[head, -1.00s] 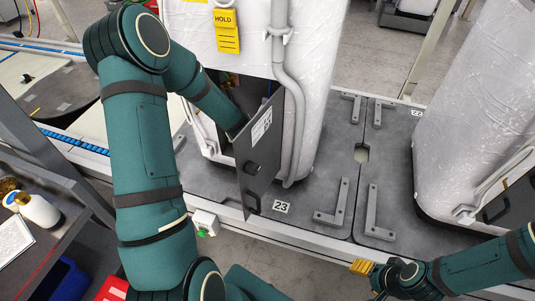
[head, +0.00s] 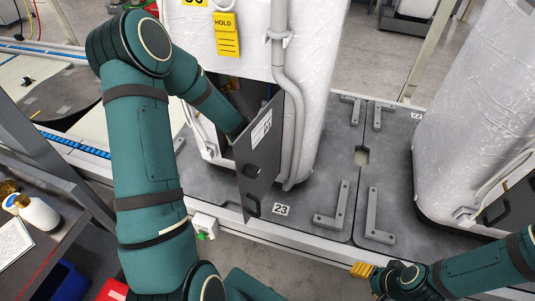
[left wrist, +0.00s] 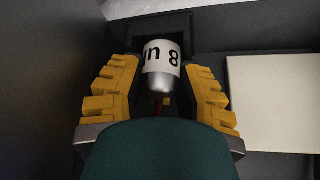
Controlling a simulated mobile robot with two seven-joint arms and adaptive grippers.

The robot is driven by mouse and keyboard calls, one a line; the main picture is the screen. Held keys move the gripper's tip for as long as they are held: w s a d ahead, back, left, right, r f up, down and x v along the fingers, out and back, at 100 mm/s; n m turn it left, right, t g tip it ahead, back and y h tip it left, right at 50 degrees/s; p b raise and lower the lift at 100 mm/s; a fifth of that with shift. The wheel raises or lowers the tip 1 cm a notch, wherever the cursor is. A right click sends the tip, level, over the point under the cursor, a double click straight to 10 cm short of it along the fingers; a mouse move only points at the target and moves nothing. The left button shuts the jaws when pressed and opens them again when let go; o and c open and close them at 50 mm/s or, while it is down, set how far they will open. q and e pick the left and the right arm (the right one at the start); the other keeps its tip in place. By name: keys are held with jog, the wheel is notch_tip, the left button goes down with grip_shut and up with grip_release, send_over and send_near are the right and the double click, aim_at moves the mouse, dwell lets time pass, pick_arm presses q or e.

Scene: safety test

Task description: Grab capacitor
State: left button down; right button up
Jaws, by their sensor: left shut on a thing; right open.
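The capacitor (left wrist: 163,66) is a silver cylinder with a white label reading partly "un 8". It shows in the left wrist view between the yellow-padded fingers of my left gripper (left wrist: 159,75), which is shut on it. Dark housing lies behind it. In the head view my left forearm reaches through the opening of the white wrapped cabinet (head: 315,70), behind its open grey door (head: 259,155), so the left gripper and capacitor are hidden there. My right gripper (head: 364,270), with yellow fingers, is open and empty at the lower right.
A grey pipe (head: 293,100) runs down the cabinet beside the door. A yellow HOLD tag (head: 227,36) hangs above the opening. A second wrapped cabinet (head: 475,120) stands right. A pale panel (left wrist: 272,100) lies right of the left gripper. A bench with a white bottle (head: 38,212) is left.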

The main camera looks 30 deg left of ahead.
pick_arm(q)
jog(key=shift+r+p, duration=0.3)
jog(key=shift+r, duration=0.55)
jog(key=shift+s+f+b, duration=0.1)
jog(key=shift+f+b, duration=0.15)
jog(key=shift+b, duration=0.05)
jog(key=shift+f+b, duration=0.15)
jog(key=shift+b, duration=0.25)
jog(key=shift+s+t+b, duration=0.2)
jog(key=shift+t+b, duration=0.4)
jog(key=shift+b, duration=0.05)
jog(key=shift+s+a, duration=0.1)
jog(key=shift+s+t+b, duration=0.15)
jog(key=shift+t+b, duration=0.25)
jog(key=shift+t, duration=0.1)
jog(key=shift+s+t, duration=0.15)
jog(key=shift+t, duration=0.25)
